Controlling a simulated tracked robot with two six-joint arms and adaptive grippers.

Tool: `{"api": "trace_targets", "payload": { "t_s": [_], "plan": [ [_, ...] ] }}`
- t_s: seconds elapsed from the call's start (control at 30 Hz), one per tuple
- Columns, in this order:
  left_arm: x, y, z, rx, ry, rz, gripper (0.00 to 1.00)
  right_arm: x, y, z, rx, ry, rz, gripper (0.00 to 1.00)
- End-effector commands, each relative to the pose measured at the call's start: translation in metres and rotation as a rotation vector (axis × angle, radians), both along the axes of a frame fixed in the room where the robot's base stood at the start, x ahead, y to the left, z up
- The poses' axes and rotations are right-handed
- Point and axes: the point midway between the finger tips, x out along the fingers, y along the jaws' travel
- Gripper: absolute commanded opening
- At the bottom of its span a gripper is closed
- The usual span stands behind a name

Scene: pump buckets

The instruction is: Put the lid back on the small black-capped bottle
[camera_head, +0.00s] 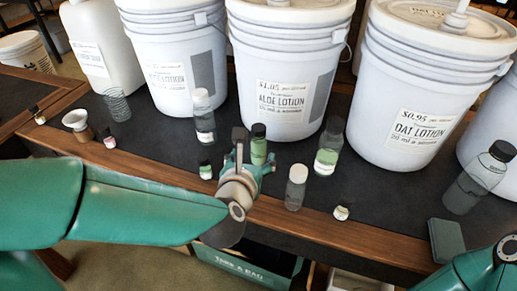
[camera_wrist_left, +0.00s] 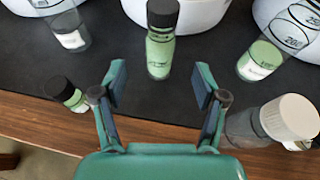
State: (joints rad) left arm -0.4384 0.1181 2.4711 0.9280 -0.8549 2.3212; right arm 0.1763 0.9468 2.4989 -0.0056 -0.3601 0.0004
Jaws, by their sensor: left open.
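My left gripper (camera_head: 252,160) is open and empty above the dark counter; its two fingers also show in the left wrist view (camera_wrist_left: 161,86). A black-capped bottle of green liquid (camera_head: 258,146) stands upright just beyond the fingertips; it also shows in the left wrist view (camera_wrist_left: 161,42), centred ahead of the gap. A smaller black-capped bottle (camera_head: 205,170) stands left of the gripper; it also shows in the left wrist view (camera_wrist_left: 72,97), outside the left finger. I see no loose lid.
A white-capped bottle (camera_head: 296,187) stands right of my gripper, near its right finger in the wrist view. A taller part-filled bottle (camera_head: 326,152) stands behind it. White lotion buckets (camera_head: 282,65) line the back. A dark green block (camera_head: 446,240) lies at the front right.

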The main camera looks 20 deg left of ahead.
Motion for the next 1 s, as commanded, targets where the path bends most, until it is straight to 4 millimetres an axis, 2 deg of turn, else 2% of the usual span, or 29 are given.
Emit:
{"api": "trace_targets", "payload": {
  "t_s": [0.1,0.2,0.67,1.0],
  "plan": [
    [0.017,0.003,-0.009,0.000,0.002,0.003,0.72,0.000,0.000,-0.003,0.000,0.000,0.000,1.00],
    [0.024,0.003,-0.011,-0.001,0.001,0.001,0.72,0.000,0.000,-0.004,0.000,0.000,0.000,1.00],
    [0.031,0.005,-0.014,0.000,0.001,0.003,0.72,0.000,0.000,-0.003,0.000,0.000,0.000,1.00],
    [0.070,0.009,-0.031,0.000,0.001,0.003,0.72,0.000,0.000,-0.002,0.000,0.000,0.000,1.00]
  ]
}}
